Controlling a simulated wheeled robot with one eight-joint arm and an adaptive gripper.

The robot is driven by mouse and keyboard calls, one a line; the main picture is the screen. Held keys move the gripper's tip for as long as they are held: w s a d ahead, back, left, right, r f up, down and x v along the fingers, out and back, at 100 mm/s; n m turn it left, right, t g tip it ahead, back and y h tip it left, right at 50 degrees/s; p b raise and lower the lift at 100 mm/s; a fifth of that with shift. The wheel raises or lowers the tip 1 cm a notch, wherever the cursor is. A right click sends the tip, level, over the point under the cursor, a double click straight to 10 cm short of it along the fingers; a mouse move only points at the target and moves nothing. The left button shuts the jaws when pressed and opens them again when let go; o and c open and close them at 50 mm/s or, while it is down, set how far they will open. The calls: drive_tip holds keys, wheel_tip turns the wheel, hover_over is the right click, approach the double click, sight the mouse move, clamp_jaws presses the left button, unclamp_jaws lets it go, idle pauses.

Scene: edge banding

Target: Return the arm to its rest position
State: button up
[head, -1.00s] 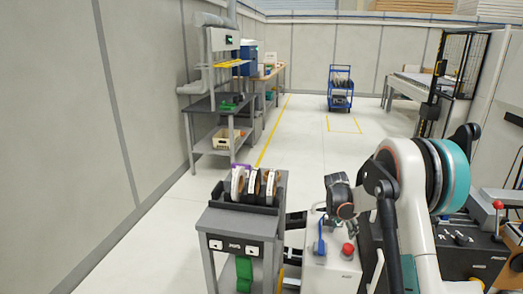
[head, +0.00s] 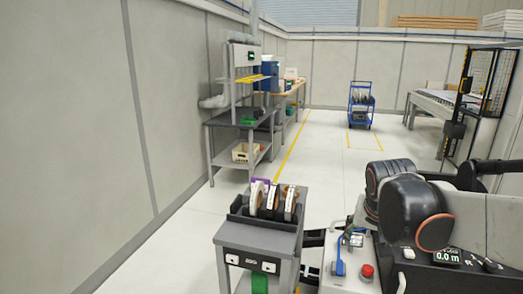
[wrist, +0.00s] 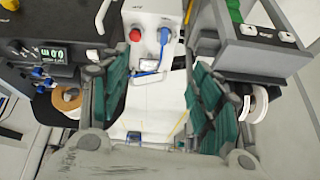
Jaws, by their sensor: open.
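My gripper (wrist: 158,68) shows in the wrist view with its two teal-padded fingers spread wide apart. Nothing is held between them. Beyond the gap lies a white machine surface with a red button (wrist: 135,35) and a blue lever (wrist: 164,36). In the head view my arm (head: 410,205) is folded low at the right, with dark rounded joints and a pale link reaching the right edge. My gripper cannot be made out in the head view.
A grey cart (head: 262,238) holding several edge-band rolls (head: 273,199) stands left of my arm. The red button (head: 367,270) and a display panel (head: 446,256) are close to the arm. A workbench (head: 240,120) and blue trolley (head: 361,98) stand farther back. The floor between is clear.

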drive_tip(key=s+a+f+n+t+y, duration=0.1)
drive_tip(key=s+a+n, duration=0.1)
drive_tip(key=s, duration=0.7)
drive_tip(key=s+a+f+n, duration=0.1)
drive_tip(key=s+a, duration=0.3)
drive_tip(key=s, duration=0.6)
drive_tip(key=shift+n+t+y, duration=0.4)
drive_tip(key=shift+n, duration=0.5)
idle(1.2)
